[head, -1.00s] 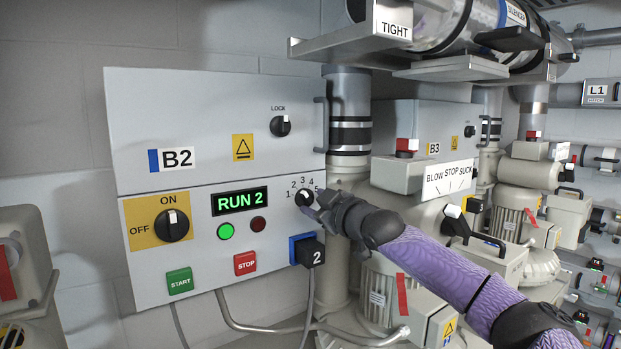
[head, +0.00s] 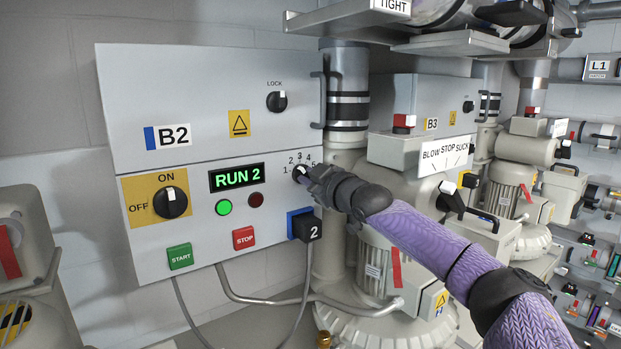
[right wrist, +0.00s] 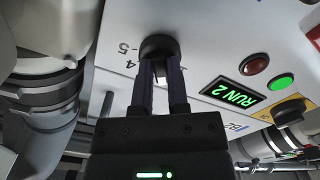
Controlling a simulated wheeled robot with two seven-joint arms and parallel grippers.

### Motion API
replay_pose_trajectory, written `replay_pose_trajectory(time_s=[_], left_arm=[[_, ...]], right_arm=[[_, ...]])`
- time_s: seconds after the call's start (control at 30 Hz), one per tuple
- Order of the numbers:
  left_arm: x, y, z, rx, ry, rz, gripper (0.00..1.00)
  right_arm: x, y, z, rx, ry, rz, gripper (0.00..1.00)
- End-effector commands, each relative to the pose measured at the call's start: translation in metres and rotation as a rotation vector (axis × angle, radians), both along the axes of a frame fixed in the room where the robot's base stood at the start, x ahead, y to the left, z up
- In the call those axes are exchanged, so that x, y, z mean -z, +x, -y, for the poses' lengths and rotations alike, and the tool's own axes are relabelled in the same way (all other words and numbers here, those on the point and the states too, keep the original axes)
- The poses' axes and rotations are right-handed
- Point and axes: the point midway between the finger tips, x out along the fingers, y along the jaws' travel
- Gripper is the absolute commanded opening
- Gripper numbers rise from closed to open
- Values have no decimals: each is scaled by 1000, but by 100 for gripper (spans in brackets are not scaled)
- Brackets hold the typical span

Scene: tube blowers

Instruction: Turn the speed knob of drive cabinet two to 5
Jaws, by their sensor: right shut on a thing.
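The speed knob is a small black knob (head: 300,174) with a printed scale from 1 to 5, on the lower right front of drive cabinet two (head: 115,215), labelled B2. My right gripper (head: 309,177) reaches it from the right and is shut on it. In the right wrist view the two dark fingers (right wrist: 160,92) hold the black knob (right wrist: 158,43) between their tips, with the figures 4 and 5 beside it. The fingers hide part of the knob, and I cannot tell which figure it points to. My left gripper is not in view.
The green display (head: 237,178) reads RUN 2. A black ON/OFF switch (head: 170,203), a START button (head: 180,257), a STOP button (head: 244,239) and a black plug (head: 307,227) marked 2 share the panel. Blower machinery (head: 372,265) stands close on the right.

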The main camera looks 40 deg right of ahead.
Motion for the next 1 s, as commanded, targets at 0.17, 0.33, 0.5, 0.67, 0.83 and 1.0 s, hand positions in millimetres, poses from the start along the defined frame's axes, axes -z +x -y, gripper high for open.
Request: replay_pose_trajectory(time_s=[0.17,0.33,0.5,0.67,0.83,1.0], left_arm=[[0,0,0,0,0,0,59],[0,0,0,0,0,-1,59],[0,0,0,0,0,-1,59],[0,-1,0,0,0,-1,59],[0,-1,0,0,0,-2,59],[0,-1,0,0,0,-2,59]], right_arm=[[0,0,0,0,36,3,0],[1,0,0,0,129,13,0],[1,0,0,0,274,28,0],[1,0,0,0,426,45,0],[1,0,0,0,587,63,0],[1,0,1,0,748,81,0]])
